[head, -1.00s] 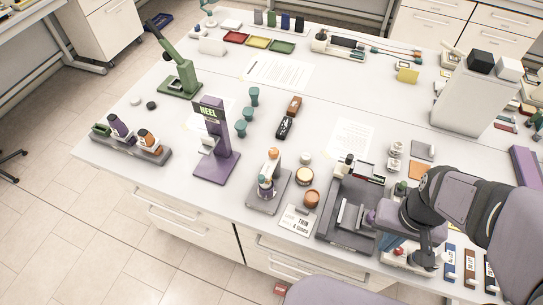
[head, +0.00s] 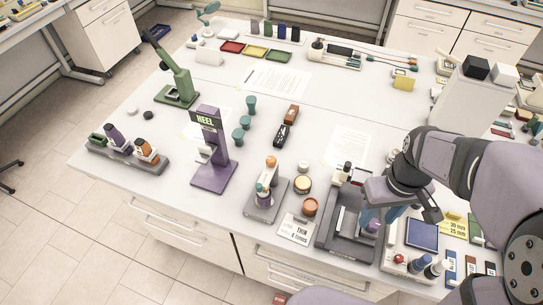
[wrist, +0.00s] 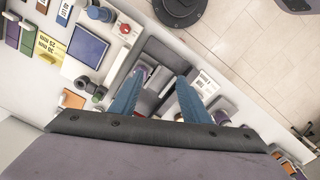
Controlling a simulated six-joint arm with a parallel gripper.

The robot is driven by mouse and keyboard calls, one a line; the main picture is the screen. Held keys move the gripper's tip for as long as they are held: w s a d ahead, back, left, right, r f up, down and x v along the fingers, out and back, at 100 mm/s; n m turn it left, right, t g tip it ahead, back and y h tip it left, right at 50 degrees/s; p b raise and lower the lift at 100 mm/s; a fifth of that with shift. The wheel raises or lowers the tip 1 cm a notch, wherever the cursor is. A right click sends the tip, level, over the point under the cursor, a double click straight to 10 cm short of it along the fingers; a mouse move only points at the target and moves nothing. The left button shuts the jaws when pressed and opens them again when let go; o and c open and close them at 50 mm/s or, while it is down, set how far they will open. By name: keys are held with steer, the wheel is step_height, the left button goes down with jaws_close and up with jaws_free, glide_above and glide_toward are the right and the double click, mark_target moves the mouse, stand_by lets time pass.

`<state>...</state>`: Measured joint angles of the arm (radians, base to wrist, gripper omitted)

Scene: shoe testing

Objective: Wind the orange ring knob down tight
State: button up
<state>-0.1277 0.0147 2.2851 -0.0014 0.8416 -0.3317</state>
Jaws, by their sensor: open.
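A dark grey tray-like fixture (head: 328,238) stands near the table's front edge, with grey blocks inside. My gripper (wrist: 160,80) is over it; in the wrist view its two blue fingers are apart and nothing is held between them. A purple rounded part (wrist: 146,70) shows by one fingertip. I cannot make out an orange ring knob for certain. An orange-brown round pot (head: 311,207) sits just left of the fixture.
A card reading THIN (head: 297,231) lies left of the fixture. A shoe stand (head: 258,207) and the purple HEEL stand (head: 214,178) are further left. A blue pad (head: 422,234) and a box with a red button (head: 397,260) lie right of it.

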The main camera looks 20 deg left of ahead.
steer(key=w+a+r+n+b, duration=0.1)
steer(key=w+a+r+n, duration=0.1)
steer(key=w+a+n, duration=0.65)
steer(key=n+b, duration=0.2)
steer(key=n, duration=1.3)
glide_above(272, 159)
steer(key=shift+d+r, duration=0.25)
steer(key=shift+r, duration=0.2)
steer(key=shift+a+n, duration=0.25)
steer(key=shift+a, duration=0.1)
steer(key=shift+f+p, duration=1.15)
steer(key=shift+f, duration=2.45)
steer(key=shift+c, duration=0.5)
steer(key=c, duration=1)
